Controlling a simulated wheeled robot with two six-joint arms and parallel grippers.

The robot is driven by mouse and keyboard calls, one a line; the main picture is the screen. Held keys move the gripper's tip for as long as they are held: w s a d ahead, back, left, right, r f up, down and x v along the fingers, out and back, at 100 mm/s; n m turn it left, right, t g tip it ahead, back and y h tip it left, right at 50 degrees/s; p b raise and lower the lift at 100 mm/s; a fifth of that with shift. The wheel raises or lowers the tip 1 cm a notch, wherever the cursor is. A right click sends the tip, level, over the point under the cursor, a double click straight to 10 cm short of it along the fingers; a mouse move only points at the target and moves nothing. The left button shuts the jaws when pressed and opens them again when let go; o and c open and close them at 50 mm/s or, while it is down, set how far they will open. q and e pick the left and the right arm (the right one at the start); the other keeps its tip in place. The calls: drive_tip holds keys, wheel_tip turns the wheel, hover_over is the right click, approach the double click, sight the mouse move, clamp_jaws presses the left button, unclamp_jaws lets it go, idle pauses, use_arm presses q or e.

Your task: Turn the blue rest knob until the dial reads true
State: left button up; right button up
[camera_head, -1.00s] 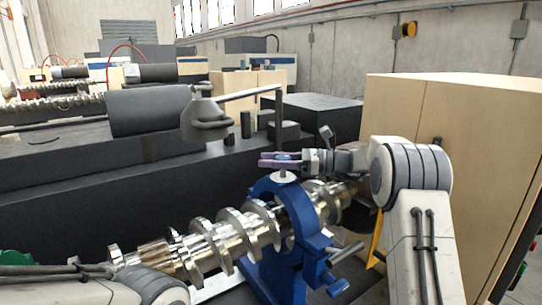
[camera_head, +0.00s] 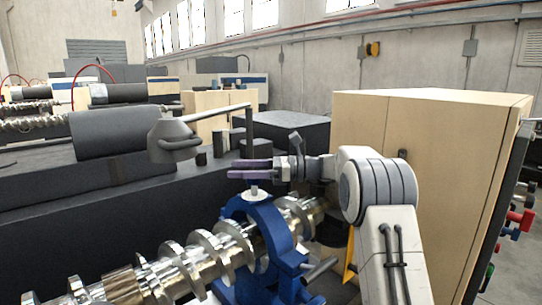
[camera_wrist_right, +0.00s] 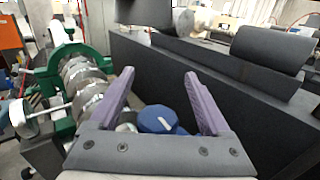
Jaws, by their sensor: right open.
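The blue rest (camera_head: 275,240) stands around the shiny screw-like shaft (camera_head: 205,250) in the head view. A small pale knob (camera_head: 254,190) sits on top of its arch. My right gripper (camera_head: 232,169) is open, its purple fingers just above the knob; contact cannot be told. In the right wrist view, the open fingers (camera_wrist_right: 159,73) point away with a blue rounded part (camera_wrist_right: 157,120) bearing a white mark between their bases. A round, pale-faced gauge on a rod (camera_wrist_right: 20,115), apparently the dial, is at left; its reading is too small to tell. My left gripper is out of view.
A green rest (camera_wrist_right: 75,60) stands around the shaft at left in the wrist view. A long dark machine bed (camera_head: 120,190) lies behind the shaft. A dark cylinder (camera_head: 115,133) sits on it.

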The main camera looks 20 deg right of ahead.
drive_tip(key=shift+s+d+r+b, duration=0.1)
drive_tip(key=shift+d+r+b, duration=0.1)
drive_tip(key=shift+r, duration=0.25)
drive_tip(key=shift+s+d+r+b, duration=0.1)
drive_tip(key=shift+r+b, duration=0.05)
drive_tip(key=shift+r, duration=0.3)
drive_tip(key=s+d+r+b, duration=0.2)
drive_tip(key=s+d+r, duration=0.4)
drive_tip(key=s+d, duration=0.1)
drive_tip(key=shift+d+r, duration=0.35)
drive_tip(key=shift+d, duration=0.35)
drive_tip(key=shift+s, duration=0.1)
